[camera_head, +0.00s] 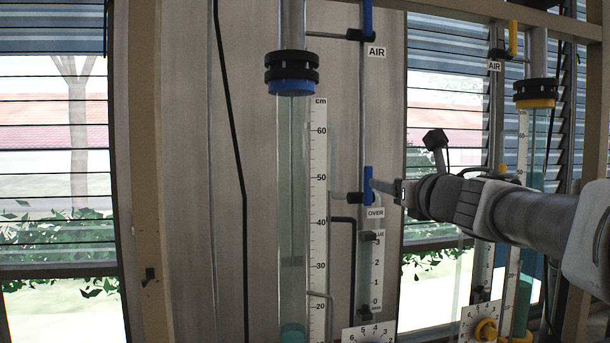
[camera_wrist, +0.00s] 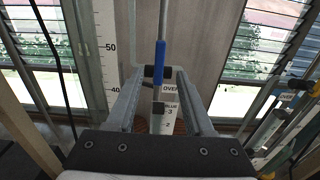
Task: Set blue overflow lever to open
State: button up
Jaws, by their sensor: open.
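The blue overflow lever (camera_head: 368,186) stands upright along the thin pipe, just above the OVER label (camera_head: 375,213) on the left column's panel. It also shows upright in the wrist view (camera_wrist: 160,56). My gripper (camera_head: 384,188) reaches in from the right in the head view, its tips close to the lever. In the wrist view my gripper (camera_wrist: 159,75) is open, with one finger on each side of the lever's line. The lever appears centred between the fingertips. I cannot tell whether either finger touches it.
A clear column (camera_head: 293,190) with a centimetre scale (camera_head: 318,180) stands to the left. A blue AIR lever (camera_head: 367,18) is above. A second column (camera_head: 536,120) with yellow fittings stands at right, behind my arm. A dial (camera_head: 370,334) is below.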

jog(key=shift+w+a+p, duration=0.15)
jog(key=shift+w+a, duration=0.2)
jog(key=shift+w, duration=1.25)
jog(key=shift+w+a+p, duration=0.2)
jog(key=shift+w+a, duration=0.1)
jog(key=shift+w, duration=1.35)
jog(key=shift+w+a+p, duration=0.15)
jog(key=shift+w+a, duration=0.2)
jog(key=shift+w, duration=1.25)
grip_shut()
